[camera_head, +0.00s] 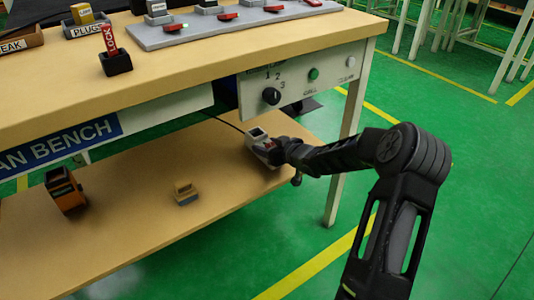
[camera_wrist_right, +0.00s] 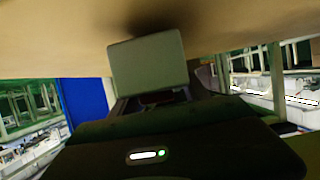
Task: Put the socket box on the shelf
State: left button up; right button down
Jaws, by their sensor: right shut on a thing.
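The socket box (camera_head: 257,136) is a small pale grey box with a dark opening and some red on it. It is at the right end of the lower wooden shelf (camera_head: 130,235), under the bench top. My right gripper (camera_head: 277,152) is shut on it from the right and partly hides it. I cannot tell whether the box touches the shelf. In the right wrist view, a plain grey-green box face (camera_wrist_right: 147,65) is in front of my gripper, close below a tan surface. My left gripper is out of view.
An orange and black device (camera_head: 65,189) and a small yellow and blue block (camera_head: 185,192) stand on the shelf, with bare wood between. A dark cable (camera_head: 222,122) runs near the box.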

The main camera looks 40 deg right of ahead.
jog(key=shift+f, duration=0.55)
jog(key=shift+f, duration=0.2)
jog(key=c, duration=0.5)
grip_release()
jog(key=shift+r, duration=0.1)
